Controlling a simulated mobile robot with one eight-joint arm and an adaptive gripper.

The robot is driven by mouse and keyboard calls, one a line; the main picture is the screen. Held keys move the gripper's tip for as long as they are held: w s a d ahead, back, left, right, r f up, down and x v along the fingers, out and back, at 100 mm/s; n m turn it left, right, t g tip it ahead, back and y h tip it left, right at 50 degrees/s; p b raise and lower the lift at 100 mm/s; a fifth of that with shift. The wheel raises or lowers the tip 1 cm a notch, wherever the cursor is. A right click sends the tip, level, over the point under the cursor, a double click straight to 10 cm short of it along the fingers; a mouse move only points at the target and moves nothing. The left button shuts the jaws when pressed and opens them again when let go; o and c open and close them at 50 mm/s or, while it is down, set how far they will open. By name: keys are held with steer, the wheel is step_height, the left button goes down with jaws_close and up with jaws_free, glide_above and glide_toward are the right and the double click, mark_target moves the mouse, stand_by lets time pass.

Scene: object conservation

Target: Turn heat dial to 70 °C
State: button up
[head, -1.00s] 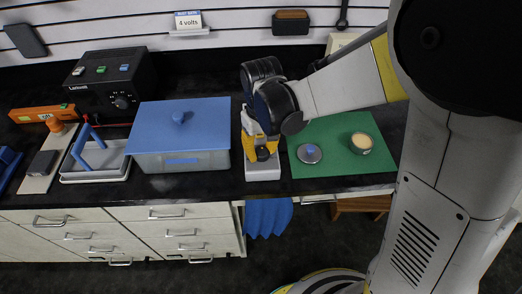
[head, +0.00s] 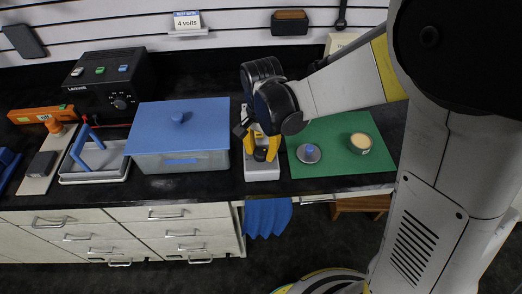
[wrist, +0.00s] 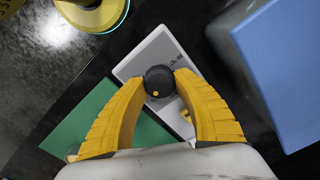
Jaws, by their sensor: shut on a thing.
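The heat dial (wrist: 158,81) is a round black knob with a small orange-yellow dot on its top. It sits on a pale grey box-shaped device (wrist: 158,55), which also shows in the head view (head: 262,173) near the counter's front edge. My gripper (head: 261,152) points down over the device, its two yellow fingers on either side of the dial. In the wrist view my gripper (wrist: 162,82) is shut on the dial, with a fingertip at each side. Any degree marks are too small to read.
A blue-lidded box (head: 205,112) stands close left of the device. A green mat (head: 335,170) on the right holds a small disc with a blue knob (head: 309,153) and a round container (head: 361,143). A blue cloth (head: 267,217) hangs at the counter's front.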

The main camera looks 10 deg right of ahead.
mark_target(262, 151)
steer(key=m, duration=0.7)
steer(key=shift+s, duration=0.1)
stand_by(0.5)
steer(key=o, duration=1.2)
steer(key=shift+c, duration=0.2)
step_height(262, 151, up, 12)
steer(key=shift+d, duration=0.1)
